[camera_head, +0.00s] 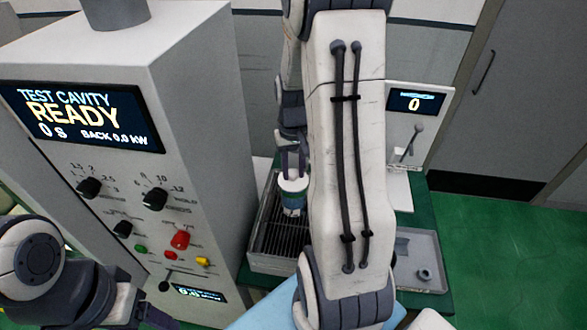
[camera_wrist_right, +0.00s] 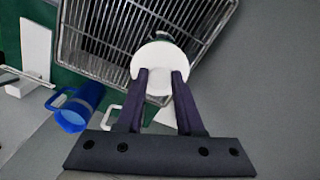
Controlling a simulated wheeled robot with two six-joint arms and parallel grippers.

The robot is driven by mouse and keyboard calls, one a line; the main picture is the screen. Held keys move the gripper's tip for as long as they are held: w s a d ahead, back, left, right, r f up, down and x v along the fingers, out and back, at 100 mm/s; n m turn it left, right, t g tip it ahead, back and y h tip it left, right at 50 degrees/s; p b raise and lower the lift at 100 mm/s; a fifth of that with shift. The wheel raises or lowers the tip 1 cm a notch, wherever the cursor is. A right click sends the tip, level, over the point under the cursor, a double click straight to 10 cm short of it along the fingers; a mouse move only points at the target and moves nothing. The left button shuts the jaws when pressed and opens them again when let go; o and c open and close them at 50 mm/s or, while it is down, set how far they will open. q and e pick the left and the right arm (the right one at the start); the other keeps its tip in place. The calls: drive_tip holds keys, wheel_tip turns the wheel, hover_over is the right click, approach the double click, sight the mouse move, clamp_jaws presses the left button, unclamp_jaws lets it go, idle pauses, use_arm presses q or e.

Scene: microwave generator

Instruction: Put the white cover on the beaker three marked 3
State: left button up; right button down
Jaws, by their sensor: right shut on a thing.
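My right gripper (camera_head: 292,165) points down over the wire rack, and its fingers are shut on the white cover (camera_head: 293,184). In the right wrist view the cover (camera_wrist_right: 158,62) is a white disc at the fingertips (camera_wrist_right: 161,75). In the head view a small beaker (camera_head: 293,203) with a blue-green band shows directly under the cover. I cannot tell whether the cover touches it or is just above, and no number is readable. My left arm is at the lower left; its gripper (camera_head: 150,316) is cut by the bottom edge and its jaws are unclear.
The wire rack (camera_head: 264,238) stands beside the grey test cabinet (camera_head: 205,130), whose screen reads READY. A blue vessel with a handle (camera_wrist_right: 78,108) lies at the left in the wrist view. A scale display (camera_head: 415,103) reads 0. A grey tray (camera_head: 425,250) is at right.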

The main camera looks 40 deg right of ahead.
drive_tip(key=shift+f+b, duration=0.3)
drive_tip(key=shift+f, duration=0.25)
idle(0.6)
unclamp_jaws()
drive_tip(key=shift+r, duration=0.1)
drive_tip(key=shift+r+p, duration=3.2)
drive_tip(key=shift+r, duration=0.3)
drive_tip(key=shift+s+f, duration=0.1)
